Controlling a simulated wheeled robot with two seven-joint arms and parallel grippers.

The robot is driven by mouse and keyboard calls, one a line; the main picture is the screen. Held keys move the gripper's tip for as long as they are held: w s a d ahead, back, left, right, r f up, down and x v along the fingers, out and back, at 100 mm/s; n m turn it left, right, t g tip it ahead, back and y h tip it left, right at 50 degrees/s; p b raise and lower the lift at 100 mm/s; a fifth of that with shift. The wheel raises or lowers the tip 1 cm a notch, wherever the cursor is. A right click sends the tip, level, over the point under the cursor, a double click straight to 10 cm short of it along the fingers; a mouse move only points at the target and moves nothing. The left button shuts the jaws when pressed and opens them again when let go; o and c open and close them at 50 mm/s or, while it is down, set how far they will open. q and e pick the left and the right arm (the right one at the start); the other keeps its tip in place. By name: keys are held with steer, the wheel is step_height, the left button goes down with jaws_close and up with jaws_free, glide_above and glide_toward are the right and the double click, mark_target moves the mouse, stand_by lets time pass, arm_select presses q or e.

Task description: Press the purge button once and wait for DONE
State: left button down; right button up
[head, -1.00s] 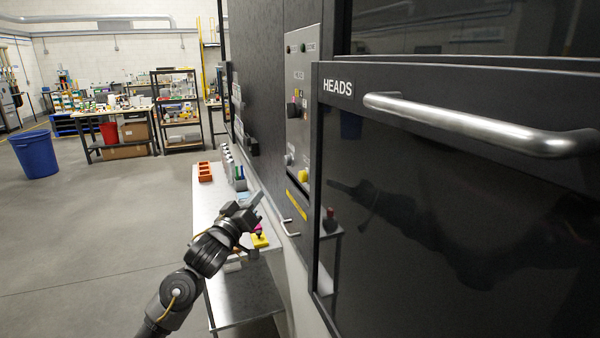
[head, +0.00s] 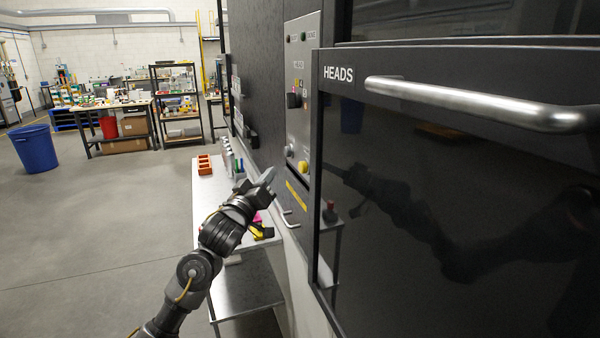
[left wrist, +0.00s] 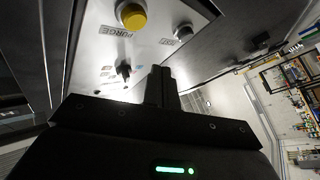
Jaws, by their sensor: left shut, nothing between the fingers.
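The control panel (head: 299,115) is a grey plate on the dark machine wall, with small lamps at its top and a dark knob (head: 293,100) midway. The yellow purge button (head: 303,166) is low on it, beside a pale button (head: 289,151). In the left wrist view the yellow button (left wrist: 131,16) sits by a PURGE label, with the pale button (left wrist: 183,31) to its right. My left gripper (head: 268,176) is shut and empty, below and left of the yellow button and apart from it. Its fingers (left wrist: 162,85) also show in the wrist view. My right gripper is not in view.
The HEADS door (head: 420,200) with its long bar handle (head: 470,104) fills the right. Open floor lies to the left.

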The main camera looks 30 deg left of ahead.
mark_target(304, 167)
arm_select(q)
steer(key=shift+w+d, duration=0.75)
steer(key=shift+w, duration=0.3)
steer(key=shift+w+d, duration=0.7)
steer(key=shift+w, duration=0.3)
steer(key=shift+w, duration=0.1)
stand_by(0.5)
steer(key=shift+w+d, duration=0.2)
steer(key=shift+w, duration=0.05)
steer(key=shift+w+d, duration=0.5)
steer(key=shift+w, duration=0.2)
stand_by(1.4)
steer(key=shift+s, duration=0.1)
steer(key=shift+s+a+p, duration=0.45)
steer(key=shift+s+a, duration=0.25)
steer(key=shift+s, duration=0.25)
